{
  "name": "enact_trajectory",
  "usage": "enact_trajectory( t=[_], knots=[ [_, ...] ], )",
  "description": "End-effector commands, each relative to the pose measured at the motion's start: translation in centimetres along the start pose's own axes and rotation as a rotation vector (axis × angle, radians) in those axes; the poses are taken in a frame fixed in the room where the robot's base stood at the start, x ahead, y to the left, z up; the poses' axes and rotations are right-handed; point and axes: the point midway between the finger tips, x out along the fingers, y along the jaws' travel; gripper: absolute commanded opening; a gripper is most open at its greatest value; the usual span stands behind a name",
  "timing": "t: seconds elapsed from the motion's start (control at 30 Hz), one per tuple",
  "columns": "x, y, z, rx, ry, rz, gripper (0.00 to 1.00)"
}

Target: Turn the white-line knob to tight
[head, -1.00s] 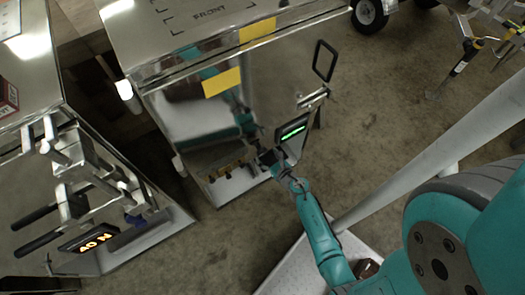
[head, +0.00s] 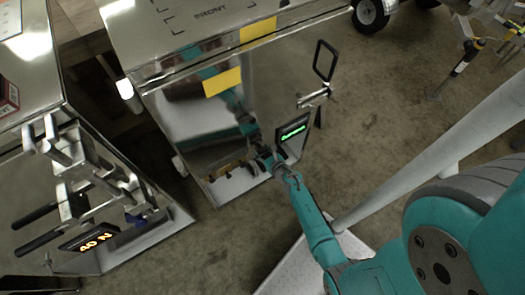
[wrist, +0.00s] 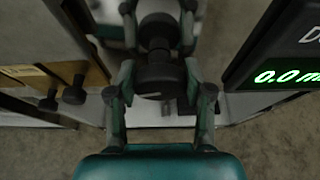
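A dark round knob (wrist: 160,78) stands out from the polished metal trailer in the wrist view, with its reflection above it. My gripper (wrist: 160,68) has a finger on each side of it, and both fingertips appear to touch its sides. No white line can be made out on it. In the head view my gripper (head: 262,158) is at the trailer's lower front, left of a small green-lit display (head: 293,130); the knob is hidden there. In the wrist view the display (wrist: 287,75) reads 0.0 and a cut-off unit.
Two smaller dark knobs (wrist: 64,94) sit on a brown strip to the left. The metal trailer (head: 200,125) carries yellow labels and a black loop handle (head: 325,61). Another metal unit (head: 60,175) with handles and an orange 40 N display stands left.

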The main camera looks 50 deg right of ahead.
Motion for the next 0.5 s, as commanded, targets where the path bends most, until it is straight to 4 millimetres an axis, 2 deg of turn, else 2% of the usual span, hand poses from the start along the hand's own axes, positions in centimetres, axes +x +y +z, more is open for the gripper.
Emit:
enact_trajectory(
  t=[0.27, 0.5],
  knots=[
    [0.0, -0.07, 0.02, 0.021, 0.0, 0.008, 0.16],
    [0.02, -0.22, 0.06, 0.128, -0.001, 0.051, 0.16]
  ],
)
